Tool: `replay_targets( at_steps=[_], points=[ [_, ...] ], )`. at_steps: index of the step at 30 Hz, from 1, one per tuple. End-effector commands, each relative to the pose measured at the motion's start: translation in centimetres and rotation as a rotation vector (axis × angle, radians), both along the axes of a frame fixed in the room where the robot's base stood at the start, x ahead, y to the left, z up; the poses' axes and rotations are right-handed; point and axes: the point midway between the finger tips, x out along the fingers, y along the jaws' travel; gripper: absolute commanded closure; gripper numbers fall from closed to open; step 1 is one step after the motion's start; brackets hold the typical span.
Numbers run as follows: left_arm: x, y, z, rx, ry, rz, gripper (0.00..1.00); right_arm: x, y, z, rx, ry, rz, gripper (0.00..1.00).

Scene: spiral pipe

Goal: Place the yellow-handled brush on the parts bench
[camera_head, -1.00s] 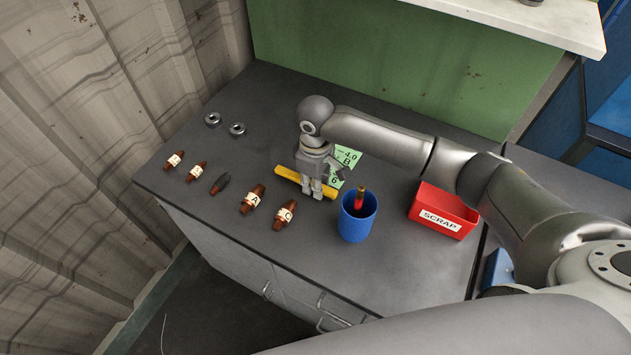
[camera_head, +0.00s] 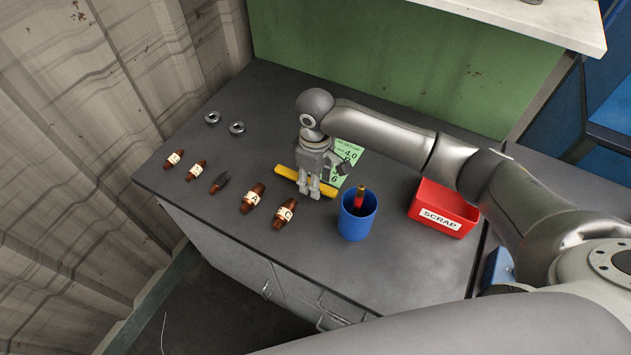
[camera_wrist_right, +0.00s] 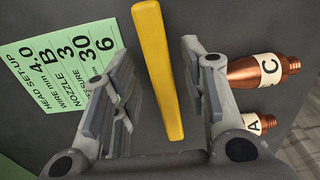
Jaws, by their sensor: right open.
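The yellow handle (camera_head: 292,178) of the brush lies on the dark grey bench (camera_head: 330,265), next to the green card. My right gripper (camera_head: 314,192) points down over it and hides part of it. In the right wrist view the yellow handle (camera_wrist_right: 158,68) runs between the two spread fingers of the open gripper (camera_wrist_right: 158,95), with gaps on both sides. No bristles show. My left gripper is not in view.
A blue cup (camera_head: 357,218) with a red-handled item stands close to the right of the gripper. A red SCRAP bin (camera_head: 443,210) is farther right. Several copper nozzles (camera_head: 252,198) and two metal rings (camera_head: 237,128) lie left. The green card (camera_head: 348,152) lies behind.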

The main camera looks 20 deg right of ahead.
Motion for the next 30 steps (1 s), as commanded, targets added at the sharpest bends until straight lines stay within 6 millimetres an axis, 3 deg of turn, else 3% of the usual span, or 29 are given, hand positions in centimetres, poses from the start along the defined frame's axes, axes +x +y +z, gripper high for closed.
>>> replay_targets(
  at_steps=[9,15,20,30],
  points=[
    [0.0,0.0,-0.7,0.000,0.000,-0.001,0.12,0.1,0.0,6.8,0.001,-0.004,0.001,0.60],
    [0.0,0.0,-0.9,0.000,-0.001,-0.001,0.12,0.1,0.0,9.7,0.000,-0.001,0.000,0.60],
    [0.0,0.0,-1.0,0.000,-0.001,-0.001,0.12,0.1,0.0,10.7,0.001,-0.001,0.000,0.60],
    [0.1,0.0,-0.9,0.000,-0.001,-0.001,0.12,0.0,0.0,10.7,0.000,0.000,0.000,0.60]
  ],
)
